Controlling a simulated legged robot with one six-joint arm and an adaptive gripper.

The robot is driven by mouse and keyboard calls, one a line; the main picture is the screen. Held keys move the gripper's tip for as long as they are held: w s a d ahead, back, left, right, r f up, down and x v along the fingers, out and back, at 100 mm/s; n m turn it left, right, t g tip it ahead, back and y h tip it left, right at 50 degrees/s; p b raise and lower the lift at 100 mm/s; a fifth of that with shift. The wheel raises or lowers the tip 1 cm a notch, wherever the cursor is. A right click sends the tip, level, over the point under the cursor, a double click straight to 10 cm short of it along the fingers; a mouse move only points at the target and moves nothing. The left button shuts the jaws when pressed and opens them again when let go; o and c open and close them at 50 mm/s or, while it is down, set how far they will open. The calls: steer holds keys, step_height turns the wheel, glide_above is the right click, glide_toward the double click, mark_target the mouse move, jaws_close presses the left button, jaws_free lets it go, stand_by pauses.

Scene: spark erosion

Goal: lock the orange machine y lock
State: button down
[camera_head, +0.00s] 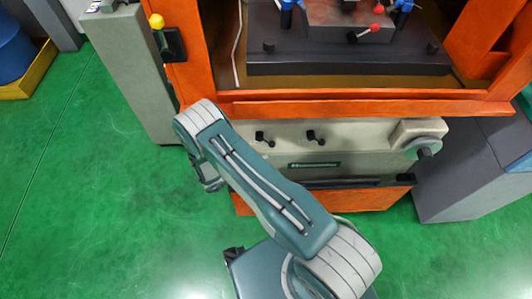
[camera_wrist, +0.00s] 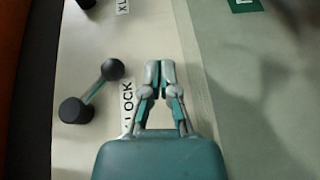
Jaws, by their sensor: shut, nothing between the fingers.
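The Y lock lever (camera_wrist: 91,92) is a short metal rod with a black knob at each end, set slantwise on the pale panel in the wrist view. Beside it is a label ending in LOCK (camera_wrist: 127,100), partly covered by my gripper. My gripper (camera_wrist: 160,72) is shut and empty, to the right of the lever and label in that view, apart from the lever. Whether its tips touch the panel cannot be told. In the head view the lever appears as the left one of two (camera_head: 264,139). My fingers are hidden there behind my arm.
The similar X lock lever (camera_head: 316,137) is right of it in the head view. A green nameplate (camera_head: 315,165) is below. Green floor (camera_head: 75,200) is free at left.

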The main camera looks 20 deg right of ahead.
steer(key=s+a+f, duration=0.2)
steer(key=a+f, duration=0.5)
steer(key=shift+s+a, duration=0.25)
steer(key=shift+s+d, duration=0.1)
